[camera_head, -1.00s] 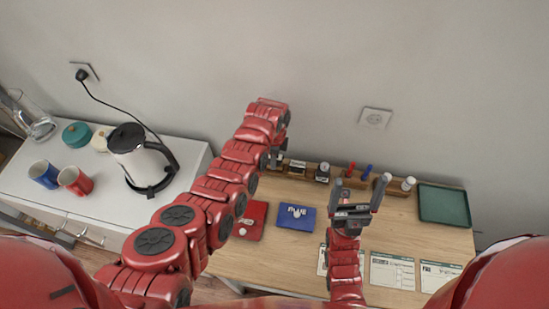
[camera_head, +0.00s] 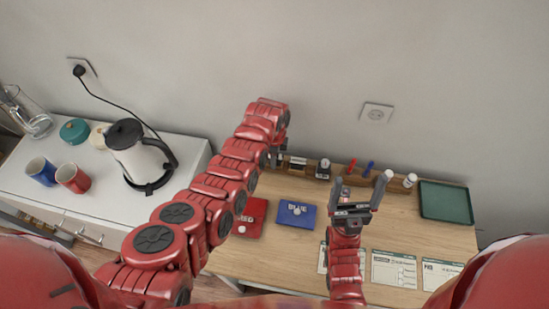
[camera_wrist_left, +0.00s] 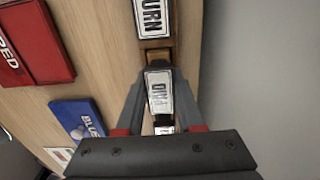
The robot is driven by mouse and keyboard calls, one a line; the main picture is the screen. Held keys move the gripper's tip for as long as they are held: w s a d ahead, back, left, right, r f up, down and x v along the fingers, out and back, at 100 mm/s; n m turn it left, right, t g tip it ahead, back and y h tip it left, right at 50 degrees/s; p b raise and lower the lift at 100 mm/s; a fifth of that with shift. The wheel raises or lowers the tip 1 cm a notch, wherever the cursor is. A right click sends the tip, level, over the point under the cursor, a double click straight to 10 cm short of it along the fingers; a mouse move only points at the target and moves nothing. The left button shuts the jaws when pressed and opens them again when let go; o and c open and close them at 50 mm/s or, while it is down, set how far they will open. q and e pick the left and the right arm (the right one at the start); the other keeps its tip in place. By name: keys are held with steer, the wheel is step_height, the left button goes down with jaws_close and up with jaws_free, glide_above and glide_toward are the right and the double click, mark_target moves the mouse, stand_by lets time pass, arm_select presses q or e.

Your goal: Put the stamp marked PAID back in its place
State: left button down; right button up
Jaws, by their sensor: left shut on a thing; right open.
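My left gripper (camera_wrist_left: 158,105) is shut on a stamp (camera_wrist_left: 160,92) with a white label that seems to read PAID, seen upside down in the left wrist view. The stamp is over or at the wooden rack (camera_wrist_left: 156,44), in line with a stamp marked with letters ending in URN (camera_wrist_left: 153,18). I cannot tell whether it touches the rack. In the head view my left arm largely hides the left gripper (camera_head: 279,153) at the rack's left end. My right gripper (camera_head: 359,190) is open and empty above the counter.
A red ink pad (camera_head: 250,217) and a blue ink pad (camera_head: 296,214) lie before the rack. A dark stamp (camera_head: 323,168) and red and blue markers stand along it. A green tray (camera_head: 446,203) is at the right. Printed forms (camera_head: 393,270) lie in front.

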arm_select(q)
steer(key=c, duration=0.7)
jaws_free()
steer(key=shift+c, duration=0.2)
steer(key=shift+r, duration=0.1)
step_height(320, 180, up, 5)
steer(key=p, duration=0.4)
steer(key=shift+o, duration=0.3)
steer(key=o, duration=0.5)
